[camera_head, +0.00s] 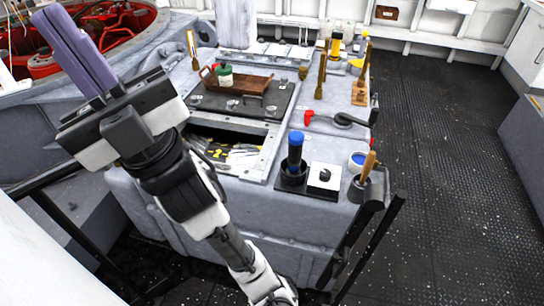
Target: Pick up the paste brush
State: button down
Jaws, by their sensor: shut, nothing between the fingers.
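My gripper (50,16) is at the upper left, with its two long purple-grey fingers together and pointing up and left. It is empty and well apart from the things on the bench. A wooden-handled tool (369,164), possibly the paste brush, stands tilted in a dark cup (362,188) at the bench's front right corner. Its lower end is hidden in the cup. Other brush-like wooden tools are at the back left (192,48) and back centre (321,76). I cannot tell for certain which is the paste brush.
A brown tray (236,84) stands on a dark mat. Floor right is clear.

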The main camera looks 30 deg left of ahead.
aim_at(367, 167)
jog(key=j+z, duration=0.4)
jog(key=j, duration=0.25)
jog(key=j+z, duration=0.45)
jog(key=j, duration=0.2)
jog(key=k+j+z, duration=0.1)
jog(key=j+z, duration=0.3)
jog(key=j, duration=0.2)
jog(key=i, duration=0.5)
